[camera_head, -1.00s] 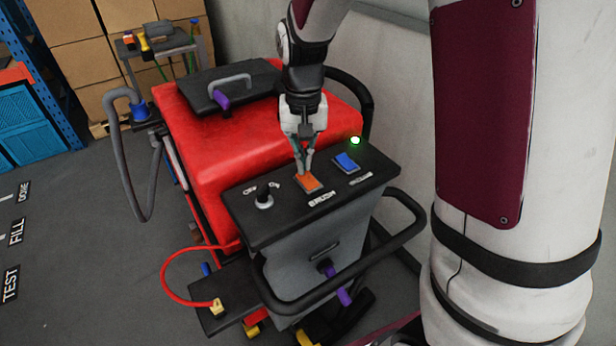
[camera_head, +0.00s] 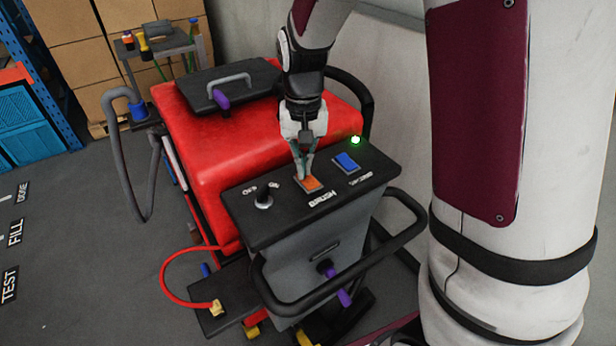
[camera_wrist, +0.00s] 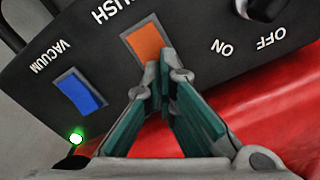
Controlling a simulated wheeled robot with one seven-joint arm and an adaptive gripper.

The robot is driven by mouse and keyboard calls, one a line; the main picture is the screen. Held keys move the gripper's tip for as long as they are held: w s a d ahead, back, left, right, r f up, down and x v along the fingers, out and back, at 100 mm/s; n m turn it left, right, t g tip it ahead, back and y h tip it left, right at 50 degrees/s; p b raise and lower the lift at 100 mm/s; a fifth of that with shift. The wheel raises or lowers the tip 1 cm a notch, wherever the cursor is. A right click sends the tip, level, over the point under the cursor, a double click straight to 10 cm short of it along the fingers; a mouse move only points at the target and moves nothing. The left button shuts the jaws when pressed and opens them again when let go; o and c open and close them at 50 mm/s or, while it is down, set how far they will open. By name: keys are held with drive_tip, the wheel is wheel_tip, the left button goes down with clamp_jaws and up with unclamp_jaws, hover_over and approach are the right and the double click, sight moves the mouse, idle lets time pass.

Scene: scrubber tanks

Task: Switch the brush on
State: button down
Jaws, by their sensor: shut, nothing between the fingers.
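The orange brush switch (camera_head: 311,184) sits on the black control panel (camera_head: 290,218) of the red scrubber, above the BRUSH label. It also shows in the wrist view (camera_wrist: 144,40). My gripper (camera_head: 303,177) is shut and empty, pointing down at the far edge of the switch. In the wrist view its fingertips (camera_wrist: 160,62) overlap the lower edge of the orange switch. I cannot tell whether they touch it. A green lamp (camera_head: 355,140) is lit at the panel's far right corner.
A blue vacuum switch (camera_head: 346,162) is right of the brush switch, and a black OFF/ON knob (camera_head: 264,198) is left of it. A black handle bar (camera_head: 408,240) curves around the panel's near side. A grey hose (camera_head: 125,170) hangs at the left.

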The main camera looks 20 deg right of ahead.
drive_tip(key=shift+f, duration=0.4)
drive_tip(key=shift+r, duration=0.1)
drive_tip(key=shift+r+p, duration=1.45)
drive_tip(key=shift+r, duration=2)
